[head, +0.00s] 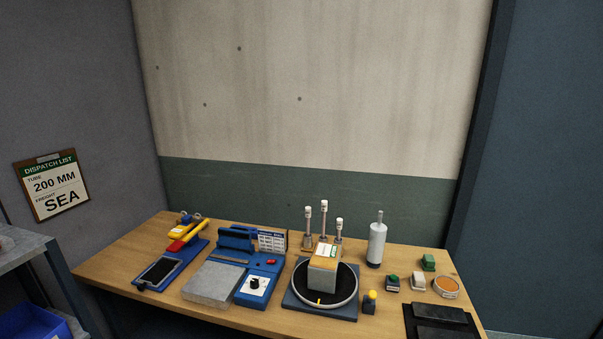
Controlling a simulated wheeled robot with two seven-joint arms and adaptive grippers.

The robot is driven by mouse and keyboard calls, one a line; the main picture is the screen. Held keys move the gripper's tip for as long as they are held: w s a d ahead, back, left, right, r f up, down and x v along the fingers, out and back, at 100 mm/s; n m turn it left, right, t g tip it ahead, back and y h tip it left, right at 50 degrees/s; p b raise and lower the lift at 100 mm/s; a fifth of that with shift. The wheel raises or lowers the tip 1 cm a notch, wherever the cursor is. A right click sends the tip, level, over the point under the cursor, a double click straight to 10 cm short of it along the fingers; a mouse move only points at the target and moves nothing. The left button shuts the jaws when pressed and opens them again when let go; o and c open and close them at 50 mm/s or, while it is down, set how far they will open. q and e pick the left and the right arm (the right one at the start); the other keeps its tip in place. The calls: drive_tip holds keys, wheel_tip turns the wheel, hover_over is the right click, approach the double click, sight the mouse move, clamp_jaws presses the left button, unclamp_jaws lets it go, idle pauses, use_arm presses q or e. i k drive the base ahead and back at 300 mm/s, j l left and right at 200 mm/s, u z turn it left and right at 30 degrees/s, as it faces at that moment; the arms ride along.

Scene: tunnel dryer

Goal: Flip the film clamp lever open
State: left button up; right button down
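No part labelled as the film clamp lever can be read in the head view. A red lever-like bar (186,238) lies along a blue base at the table's back left, with a yellow piece (180,230) beside it. At the front of this base is a dark flat pad (159,271) in a blue frame. I cannot tell which part is the clamp lever. Neither gripper is in view.
On the wooden table (125,250) are a grey block (211,284), a black turntable (343,297) bearing a box (322,272), a white cylinder (377,243) and several small blocks. A dispatch list (52,186) hangs left. A blue bin (30,325) sits lower left.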

sight(372, 294)
drive_tip(key=k+j+z, duration=0.15)
drive_tip(key=j, duration=0.25)
drive_tip(key=k+j+z, duration=0.15)
drive_tip(key=j, duration=0.25)
drive_tip(key=k+j+z, duration=0.1)
drive_tip(key=j, duration=0.25)
drive_tip(key=k+j+z, duration=0.15)
drive_tip(key=k+j, duration=0.15)
